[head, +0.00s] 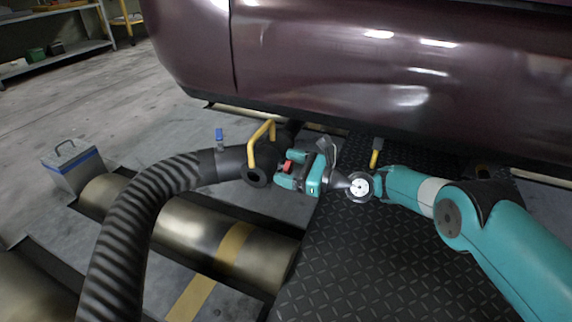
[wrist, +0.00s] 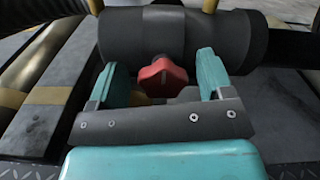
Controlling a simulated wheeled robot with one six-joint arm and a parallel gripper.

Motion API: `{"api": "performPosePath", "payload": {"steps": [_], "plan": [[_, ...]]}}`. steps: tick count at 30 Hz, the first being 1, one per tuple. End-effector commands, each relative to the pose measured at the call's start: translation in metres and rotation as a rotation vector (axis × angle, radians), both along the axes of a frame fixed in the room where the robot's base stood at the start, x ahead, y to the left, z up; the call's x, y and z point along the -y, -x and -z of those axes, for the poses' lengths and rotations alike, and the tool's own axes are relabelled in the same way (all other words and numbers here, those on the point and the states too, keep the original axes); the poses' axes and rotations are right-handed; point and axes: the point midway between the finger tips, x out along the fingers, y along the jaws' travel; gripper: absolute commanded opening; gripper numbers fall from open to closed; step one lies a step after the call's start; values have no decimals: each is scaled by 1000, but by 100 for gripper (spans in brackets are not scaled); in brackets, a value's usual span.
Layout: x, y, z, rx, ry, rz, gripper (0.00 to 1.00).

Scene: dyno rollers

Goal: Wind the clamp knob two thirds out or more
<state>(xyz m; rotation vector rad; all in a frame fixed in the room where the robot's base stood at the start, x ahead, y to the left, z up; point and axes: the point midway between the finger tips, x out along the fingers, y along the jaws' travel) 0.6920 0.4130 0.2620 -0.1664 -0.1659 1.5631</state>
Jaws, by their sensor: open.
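The clamp knob (wrist: 163,76) is red and lobed, and it sits on the near side of a dark hose nozzle (wrist: 140,36) in the wrist view. It also shows as a small red patch in the head view (head: 288,167), partly hidden by my gripper. My gripper (wrist: 157,84) is open, with one teal finger to the left of the knob and one to the right. Gaps show between the knob and both fingers. In the head view my gripper (head: 284,176) is at the nozzle's near end. The knob's thread is hidden, so how far out it is cannot be told.
A ribbed black hose (head: 132,225) runs from the nozzle to the lower left. A yellow handle (head: 251,148) and a blue-topped fitting (head: 219,136) stand up near it. The dark red car body (head: 330,60) overhangs closely behind. Metal rollers (head: 195,232) lie at left.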

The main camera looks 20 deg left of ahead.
Motion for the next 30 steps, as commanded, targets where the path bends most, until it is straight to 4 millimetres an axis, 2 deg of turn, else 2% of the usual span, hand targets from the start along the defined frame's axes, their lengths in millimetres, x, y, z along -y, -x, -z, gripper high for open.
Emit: {"api": "performPosePath", "payload": {"steps": [2, 3, 9, 20, 30], "plan": [[0, 0, 0, 0, 0, 0, 74], [0, 0, 0, 0, 0, 0, 69], [0, 1, 0, -1, 0, -2, 25], [0, 2, 1, 31, 1, -7, 25], [-1, 3, 2, 245, 0, -9, 25]]}}
